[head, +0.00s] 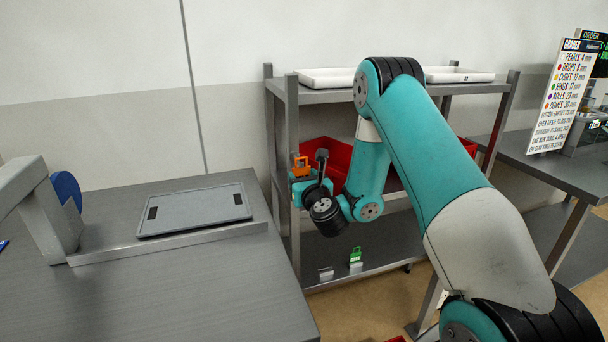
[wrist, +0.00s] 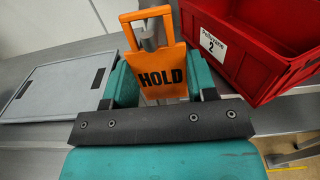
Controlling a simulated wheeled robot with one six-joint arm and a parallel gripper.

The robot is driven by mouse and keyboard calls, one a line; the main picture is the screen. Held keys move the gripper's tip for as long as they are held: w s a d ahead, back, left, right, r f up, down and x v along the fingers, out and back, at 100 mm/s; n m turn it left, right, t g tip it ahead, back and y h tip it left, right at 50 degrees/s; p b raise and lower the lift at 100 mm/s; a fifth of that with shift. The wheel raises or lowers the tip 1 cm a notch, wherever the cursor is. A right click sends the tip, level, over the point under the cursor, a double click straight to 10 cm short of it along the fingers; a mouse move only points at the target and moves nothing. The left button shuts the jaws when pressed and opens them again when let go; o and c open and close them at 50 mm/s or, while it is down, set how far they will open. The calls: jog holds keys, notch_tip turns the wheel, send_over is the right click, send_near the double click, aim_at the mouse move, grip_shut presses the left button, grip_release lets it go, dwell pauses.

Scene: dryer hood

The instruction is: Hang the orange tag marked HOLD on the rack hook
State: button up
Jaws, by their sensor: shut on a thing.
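The orange tag marked HOLD (wrist: 162,82) stands upright between the teal fingers of my gripper (wrist: 163,90) in the wrist view. Its lettering faces the camera and its open loop is at the top. In the head view the tag (head: 300,164) is a small orange shape at my gripper (head: 304,186), beside the rack's left front post (head: 292,145). My gripper is shut on the tag. A grey metal piece (wrist: 149,42) shows through and behind the loop; I cannot tell whether it is the rack hook or whether it touches the tag.
Red bins (head: 325,155) stand on the rack's middle shelf; one (wrist: 262,50) is close right of the tag in the wrist view. A grey tray (head: 195,210) lies on the table at left. A green item (head: 355,255) sits on the low shelf.

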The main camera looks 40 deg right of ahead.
jog(key=shift+w+d+r+p, duration=0.2)
jog(key=shift+w+p, duration=0.5)
jog(key=shift+p, duration=0.6)
jog(key=shift+w+d+f+p, duration=0.2)
jog(key=shift+w+f+p, duration=0.35)
jog(key=shift+p, duration=0.35)
jog(key=shift+f, duration=0.1)
jog(key=o, duration=1)
